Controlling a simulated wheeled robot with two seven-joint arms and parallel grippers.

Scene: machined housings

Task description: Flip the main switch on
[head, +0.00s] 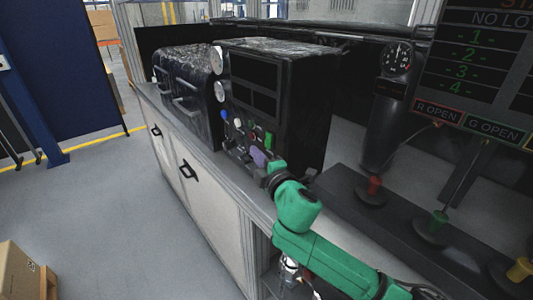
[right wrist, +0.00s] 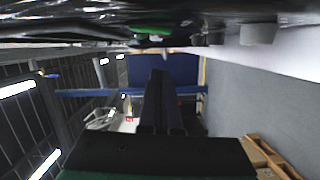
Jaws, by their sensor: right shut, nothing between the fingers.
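The black control box (head: 285,95) stands on the long bench, its front carrying gauges, dark displays and a lower row of coloured controls. A green control (head: 268,139), a blue one (head: 224,115) and a lilac part (head: 258,157) show there. I cannot tell which is the main switch. My right gripper (head: 271,168) is at the lower right of this front, close to the lilac part; contact cannot be told. In the right wrist view its dark fingers (right wrist: 160,74) are together and empty, below the box's front, where a green part (right wrist: 153,30) shows. My left gripper is not in view.
A dark ribbed case (head: 185,85) stands left of the box. To the right, a dark ledge carries red (head: 374,186), green (head: 438,217) and yellow (head: 520,268) knobs below a display board (head: 475,70). A cardboard box (head: 22,275) is at lower left; the floor between is clear.

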